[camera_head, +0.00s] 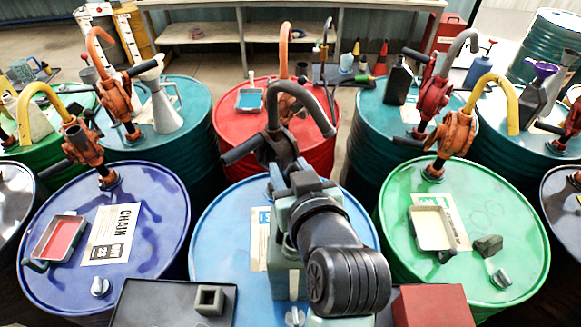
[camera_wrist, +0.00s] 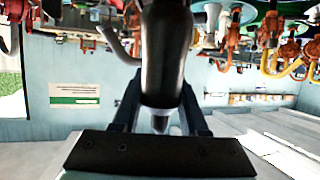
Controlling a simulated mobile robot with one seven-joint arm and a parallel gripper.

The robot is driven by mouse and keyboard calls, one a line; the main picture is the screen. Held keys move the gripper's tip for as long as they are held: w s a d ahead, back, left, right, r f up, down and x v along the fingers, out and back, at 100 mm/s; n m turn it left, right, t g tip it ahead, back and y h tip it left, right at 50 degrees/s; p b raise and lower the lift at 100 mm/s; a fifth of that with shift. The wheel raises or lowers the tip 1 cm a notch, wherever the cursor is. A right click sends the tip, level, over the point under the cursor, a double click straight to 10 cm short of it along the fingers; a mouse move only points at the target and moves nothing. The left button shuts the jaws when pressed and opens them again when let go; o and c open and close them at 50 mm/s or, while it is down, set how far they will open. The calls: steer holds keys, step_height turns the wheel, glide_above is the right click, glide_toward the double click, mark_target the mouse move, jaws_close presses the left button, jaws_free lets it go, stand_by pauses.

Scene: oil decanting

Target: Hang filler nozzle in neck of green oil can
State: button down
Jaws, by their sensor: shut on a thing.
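My gripper (camera_head: 303,185) is over the middle blue drum in the head view, beside the black hand pump. The wrist view shows my gripper (camera_wrist: 158,112) with its dark fingers on both sides of a black, rounded body with a grey tip, which I take for the filler nozzle (camera_wrist: 167,55). The grey-green oil can (camera_head: 287,275) stands on the blue drum, partly behind my arm. Its neck is hidden by my gripper and wrist. I cannot tell whether the nozzle touches the neck.
The black pump (camera_head: 277,147) rises from the blue drum (camera_head: 222,225) close to my gripper. A purple-blue drum (camera_head: 155,215) stands left, a green drum (camera_head: 480,215) right. Both carry pumps and trays. A dark box (camera_head: 170,302) and a red box (camera_head: 433,305) are in front.

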steer(key=shift+f+b, duration=2.4)
steer(key=shift+f, duration=0.5)
steer(key=shift+f+b, duration=1.9)
steer(key=shift+f, duration=0.75)
steer(key=shift+r, duration=0.2)
steer(key=shift+r+p, duration=2.1)
steer(key=shift+r, duration=0.05)
